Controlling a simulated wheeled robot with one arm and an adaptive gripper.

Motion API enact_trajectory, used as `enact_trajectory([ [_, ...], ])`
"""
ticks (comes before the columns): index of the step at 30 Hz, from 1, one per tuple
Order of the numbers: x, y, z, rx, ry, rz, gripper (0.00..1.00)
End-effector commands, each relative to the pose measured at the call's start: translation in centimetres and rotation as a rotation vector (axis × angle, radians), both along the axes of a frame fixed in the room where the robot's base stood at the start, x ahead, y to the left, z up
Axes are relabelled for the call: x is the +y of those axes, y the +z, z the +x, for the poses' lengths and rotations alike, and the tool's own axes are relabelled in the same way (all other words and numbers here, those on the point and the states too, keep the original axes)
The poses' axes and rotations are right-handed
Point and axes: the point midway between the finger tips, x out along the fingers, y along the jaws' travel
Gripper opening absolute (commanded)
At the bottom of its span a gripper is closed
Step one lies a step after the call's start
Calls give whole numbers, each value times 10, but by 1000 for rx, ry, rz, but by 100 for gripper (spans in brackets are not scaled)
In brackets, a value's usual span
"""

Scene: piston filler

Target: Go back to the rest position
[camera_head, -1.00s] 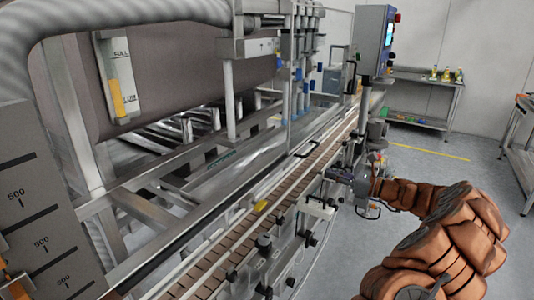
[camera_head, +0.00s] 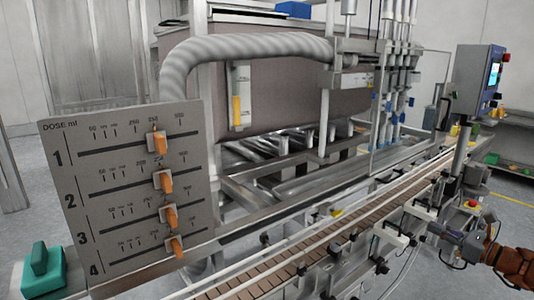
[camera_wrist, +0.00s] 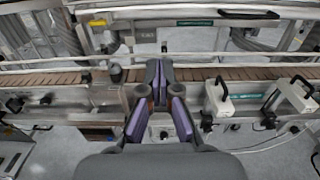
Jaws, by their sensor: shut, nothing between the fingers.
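My gripper (camera_wrist: 158,85) shows in the wrist view with its fingertips together and nothing between them. It is over the near side of the filler, by the conveyor (camera_wrist: 50,78). In the head view my gripper (camera_head: 440,232) is small at the right, beside the conveyor's front rail, with my brown-sleeved arm coming from the right edge. The gap between the fingers is too small to make out there.
A dose panel (camera_head: 130,190) with several orange sliders stands at the left, near a teal block (camera_head: 42,272). The conveyor (camera_head: 330,232) runs diagonally, with clamps and knobs along its front. A control screen (camera_head: 480,80) stands at right.

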Motion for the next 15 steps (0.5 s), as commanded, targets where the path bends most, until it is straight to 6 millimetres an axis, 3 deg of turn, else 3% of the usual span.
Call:
enact_trajectory([
  [11, 82, 22, 5, -32, 165, -116, 0],
  [15, 122, 30, 1, -50, 251, -185, 0],
])
